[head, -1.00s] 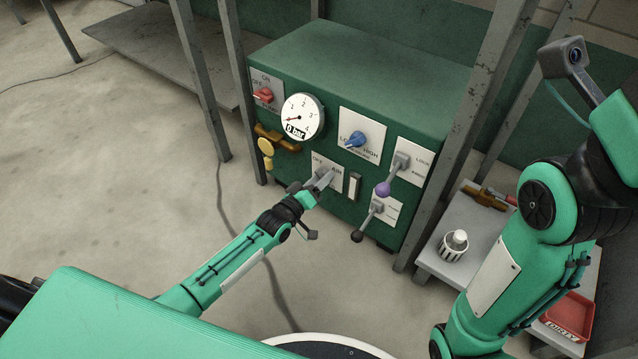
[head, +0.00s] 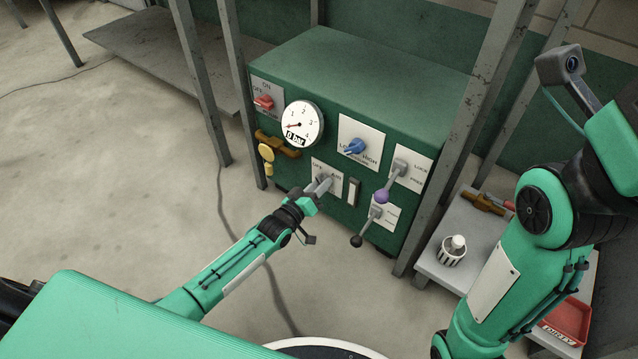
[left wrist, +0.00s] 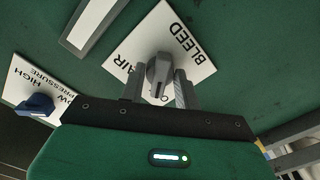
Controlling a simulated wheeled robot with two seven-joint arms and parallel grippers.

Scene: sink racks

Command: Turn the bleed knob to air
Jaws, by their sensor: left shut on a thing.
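The bleed knob (left wrist: 158,75) is a grey knob on a white plate (left wrist: 193,67) marked BLEED and AIR on the green unit's front. A third mark beside the knob is mostly hidden by a finger. My left gripper (left wrist: 160,88) is shut on the knob, one finger on each side. In the head view, the left gripper (head: 320,190) reaches the plate from the lower left and covers much of the knob. I cannot tell exactly which mark the knob points to. My right gripper is out of view.
Close around are a gauge (head: 302,123) reading 0 bar, a red switch (head: 263,102), a blue pressure knob (head: 355,146), a purple-ended lever (head: 383,195) and a black-ended lever (head: 357,241). Grey posts flank the green unit (head: 360,75). A side shelf (head: 430,262) holds small parts.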

